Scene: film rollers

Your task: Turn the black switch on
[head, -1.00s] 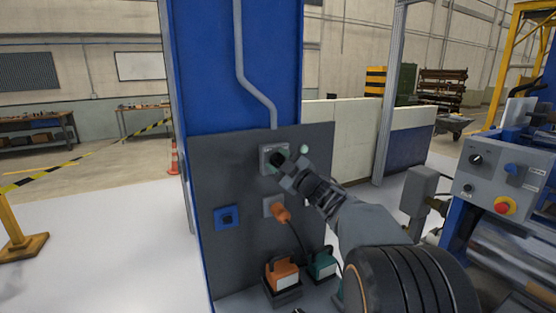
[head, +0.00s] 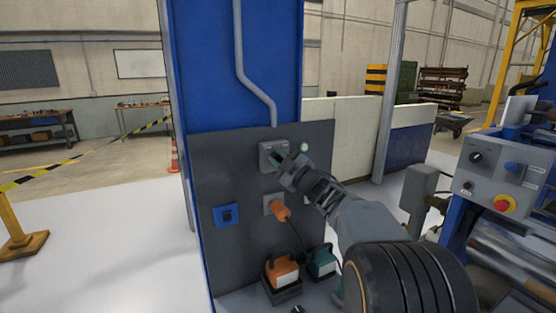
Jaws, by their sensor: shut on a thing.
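The black switch (head: 277,158) is on a grey box (head: 266,151) near the top of the dark panel. My gripper (head: 286,161) comes in from the lower right and is shut on the switch. Its fingers hide most of the switch, so I cannot tell which way the knob points.
The dark panel (head: 222,165) also carries a blue switch (head: 227,215) and an orange plug (head: 281,211). Orange (head: 282,271) and green (head: 321,263) boxes stand below. A control box (head: 505,170) with knobs and a red button is at right.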

